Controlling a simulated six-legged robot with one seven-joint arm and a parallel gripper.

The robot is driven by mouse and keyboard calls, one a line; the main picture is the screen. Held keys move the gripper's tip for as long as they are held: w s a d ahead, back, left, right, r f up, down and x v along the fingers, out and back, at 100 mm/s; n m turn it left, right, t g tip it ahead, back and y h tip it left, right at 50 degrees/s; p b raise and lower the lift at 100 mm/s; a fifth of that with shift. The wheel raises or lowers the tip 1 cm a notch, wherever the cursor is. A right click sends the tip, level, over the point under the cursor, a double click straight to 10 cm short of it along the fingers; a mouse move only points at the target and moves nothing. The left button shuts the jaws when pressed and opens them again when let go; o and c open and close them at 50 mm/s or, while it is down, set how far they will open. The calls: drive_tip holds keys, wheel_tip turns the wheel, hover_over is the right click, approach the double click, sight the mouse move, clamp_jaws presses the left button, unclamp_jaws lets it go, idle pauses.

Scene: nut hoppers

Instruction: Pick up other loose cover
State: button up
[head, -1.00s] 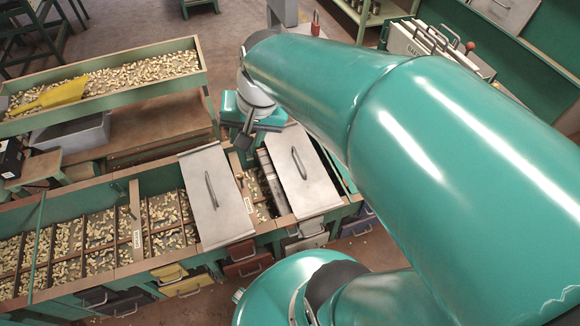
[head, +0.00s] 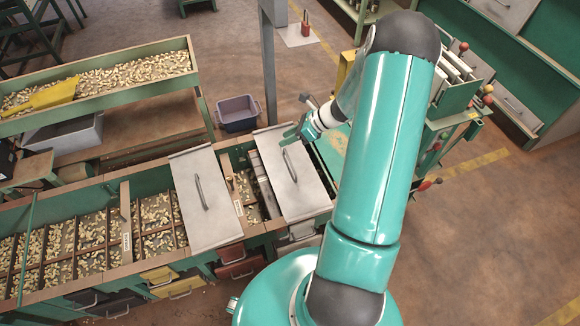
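Two grey metal covers with bar handles lie across the long hopper bench. The left cover (head: 222,222) lies over the bins, and the right cover (head: 305,193) lies at the bench's right end. A narrow strip of open bin shows between them. My gripper (head: 287,135) is above the far end of the right cover, a little beyond its handle (head: 290,164). Its teal fingers appear apart from the handle, and I see nothing held. The fingers are too small to tell how far they are spread.
The hopper bench (head: 128,243) has open bins of nuts to the left. A raised trough (head: 130,92) with a yellow scoop (head: 42,97) stands behind. A purple-grey tub (head: 238,112) and a post (head: 268,60) are beyond the covers. A rack (head: 450,100) stands right; floor is clear at lower right.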

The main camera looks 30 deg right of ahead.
drive_tip(key=s+d+f+m+t, duration=0.25)
drive_tip(key=d+f+m, duration=0.4)
drive_tip(key=f, duration=0.45)
drive_tip(key=m+t+h, duration=0.2)
drive_tip(key=m+t, duration=0.2)
drive_tip(key=m, duration=0.4)
approach(290, 162)
drive_tip(key=v, duration=0.3)
drive_tip(key=shift+r+g, duration=0.25)
drive_tip(key=shift+r, duration=0.1)
drive_tip(key=shift+s+f+m, duration=0.1)
drive_tip(key=shift+f+m, duration=0.15)
drive_tip(key=shift+f, duration=0.1)
drive_tip(key=x, duration=0.8)
drive_tip(key=shift+d+f, duration=0.1)
drive_tip(key=shift+f, duration=0.05)
drive_tip(key=x, duration=0.5)
drive_tip(key=shift+w, duration=0.4)
clamp_jaws()
